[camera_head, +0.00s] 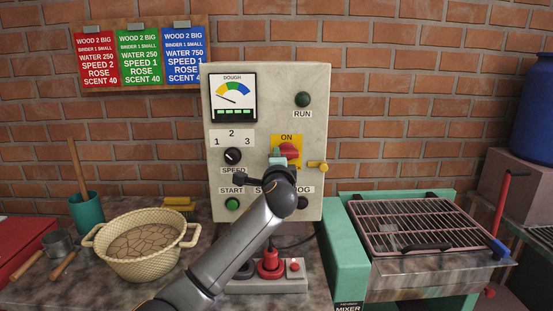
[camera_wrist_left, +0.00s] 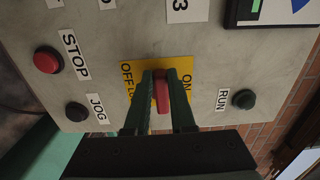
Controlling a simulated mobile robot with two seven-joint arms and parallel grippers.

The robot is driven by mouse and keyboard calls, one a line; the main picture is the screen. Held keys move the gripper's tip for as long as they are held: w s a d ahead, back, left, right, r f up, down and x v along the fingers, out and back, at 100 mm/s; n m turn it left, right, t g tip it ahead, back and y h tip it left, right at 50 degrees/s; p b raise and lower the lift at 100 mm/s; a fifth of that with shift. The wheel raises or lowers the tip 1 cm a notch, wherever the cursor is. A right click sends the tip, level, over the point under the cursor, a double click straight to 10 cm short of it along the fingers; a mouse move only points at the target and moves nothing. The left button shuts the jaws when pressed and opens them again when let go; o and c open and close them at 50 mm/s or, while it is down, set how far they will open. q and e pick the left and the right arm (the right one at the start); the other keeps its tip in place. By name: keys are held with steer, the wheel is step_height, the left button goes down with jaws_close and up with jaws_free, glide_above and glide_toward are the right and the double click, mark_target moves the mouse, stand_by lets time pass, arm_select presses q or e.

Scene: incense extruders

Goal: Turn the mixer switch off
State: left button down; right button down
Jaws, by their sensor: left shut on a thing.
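The mixer switch is a red handle (camera_head: 290,150) on a yellow plate (camera_head: 287,139) marked ON at its top, on the upright grey control panel (camera_head: 265,100). My left gripper (camera_head: 280,160) is at the handle, with my arm hiding the lower part of the plate. In the left wrist view the red handle (camera_wrist_left: 162,95) sits between the two dark green fingers of my left gripper (camera_wrist_left: 161,98), shut on it. That view is turned sideways, with ON to the right and OFF to the left. My right gripper is not in view.
A woven basket (camera_head: 140,243) stands left, and a grill rack (camera_head: 428,224) lies right.

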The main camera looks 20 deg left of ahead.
arm_select(q)
steer(key=c, duration=0.8)
jaws_free()
steer(key=shift+o, duration=0.2)
steer(key=v, duration=1.2)
steer(key=shift+s, duration=0.2)
steer(key=shift+d, duration=0.1)
